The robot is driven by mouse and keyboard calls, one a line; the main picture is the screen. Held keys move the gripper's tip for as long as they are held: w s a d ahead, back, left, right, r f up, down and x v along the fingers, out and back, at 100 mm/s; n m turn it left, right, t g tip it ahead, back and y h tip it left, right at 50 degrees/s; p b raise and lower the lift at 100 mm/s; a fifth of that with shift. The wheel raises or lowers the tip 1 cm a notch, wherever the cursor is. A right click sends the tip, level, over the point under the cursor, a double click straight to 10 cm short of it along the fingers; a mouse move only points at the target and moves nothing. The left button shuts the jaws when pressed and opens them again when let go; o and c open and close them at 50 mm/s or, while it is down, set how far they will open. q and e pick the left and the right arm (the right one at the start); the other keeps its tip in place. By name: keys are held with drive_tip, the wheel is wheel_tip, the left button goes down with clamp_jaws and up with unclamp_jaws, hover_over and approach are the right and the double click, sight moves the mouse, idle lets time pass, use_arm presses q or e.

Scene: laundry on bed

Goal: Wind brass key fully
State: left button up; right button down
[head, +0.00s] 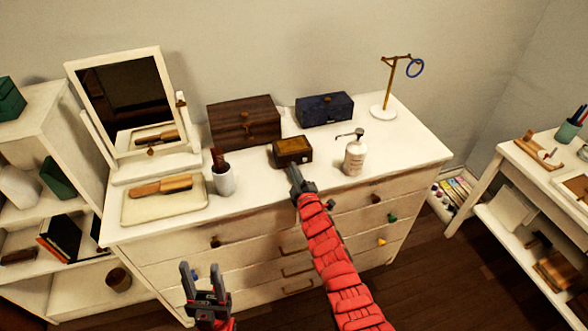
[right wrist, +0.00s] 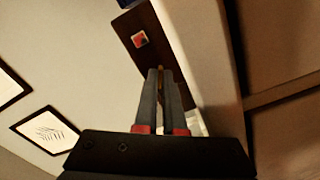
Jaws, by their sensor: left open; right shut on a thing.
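A small dark brown box with a gold-toned top (head: 293,150) sits on the white dresser, in front of two larger boxes. My right gripper (head: 296,172) reaches to the front of this small box. Its fingers (right wrist: 161,72) are close together in the right wrist view, against a dark brown panel. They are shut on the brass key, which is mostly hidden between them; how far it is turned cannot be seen. My left gripper (head: 203,275) is open and empty, low in front of the dresser drawers.
On the dresser (head: 265,190) stand a mirror (head: 125,98), a brown chest (head: 243,122), a dark blue box (head: 324,109), a pump bottle (head: 354,158), a white cup (head: 223,180), a brush on a tray (head: 162,187) and a ring stand (head: 385,112). Its right front is clear.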

drive_tip(key=m+p, duration=0.2)
drive_tip(key=m, duration=0.2)
drive_tip(key=shift+m, duration=0.3)
drive_tip(key=m+p, duration=0.2)
drive_tip(key=m, duration=0.2)
drive_tip(key=shift+a+r+m, duration=0.1)
drive_tip(key=shift+m, duration=0.2)
drive_tip(key=m+p, duration=0.1)
drive_tip(key=m, duration=0.2)
drive_tip(key=shift+m, duration=0.3)
drive_tip(key=m+p, duration=0.1)
drive_tip(key=m, duration=0.2)
drive_tip(key=shift+m, duration=0.3)
drive_tip(key=m, duration=0.2)
drive_tip(key=shift+m, duration=0.4)
drive_tip(key=m, duration=0.3)
drive_tip(key=shift+a+f+m, duration=0.1)
drive_tip(key=shift+f+m, duration=0.15)
drive_tip(key=shift+m, duration=0.05)
drive_tip(key=m+b, duration=0.2)
drive_tip(key=m, duration=0.2)
drive_tip(key=shift+r, duration=0.1)
drive_tip(key=shift+s+r+m+b, duration=0.1)
drive_tip(key=shift+m+b, duration=0.4)
drive_tip(key=shift+m, duration=0.8)
drive_tip(key=shift+a, duration=0.1)
